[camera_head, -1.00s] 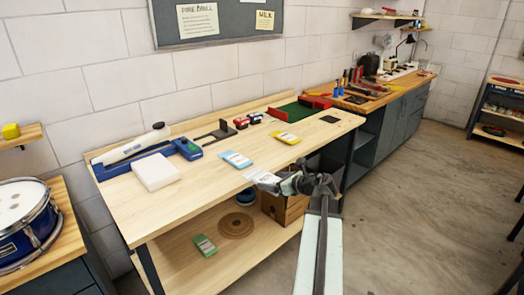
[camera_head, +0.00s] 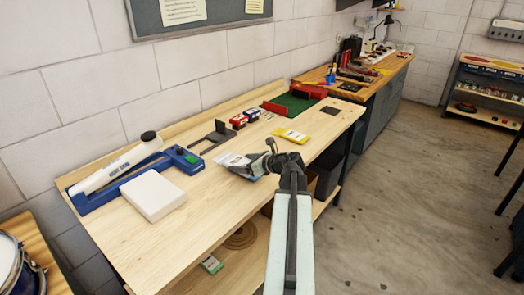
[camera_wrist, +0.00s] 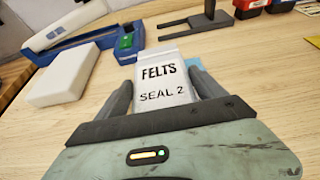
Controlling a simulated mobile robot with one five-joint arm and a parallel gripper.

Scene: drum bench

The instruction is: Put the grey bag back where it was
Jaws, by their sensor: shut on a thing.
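My gripper (camera_head: 252,166) is shut on the grey bag (camera_wrist: 164,85), which reads "FELTS SEAL 2" in the wrist view. In the head view the bag (camera_head: 234,161) is over the middle of the light wood bench top (camera_head: 150,228). I cannot tell whether it touches the top. A light blue bag (camera_wrist: 203,67) lies behind and partly under it, mostly hidden. A yellow bag (camera_head: 291,136) lies flat on the bench to the right.
A white block (camera_head: 153,195) and a blue holder with a white tube (camera_head: 120,165) stand at the left. A dark stand (camera_head: 217,137) and red boxes (camera_head: 239,120) are behind. The front left top is clear.

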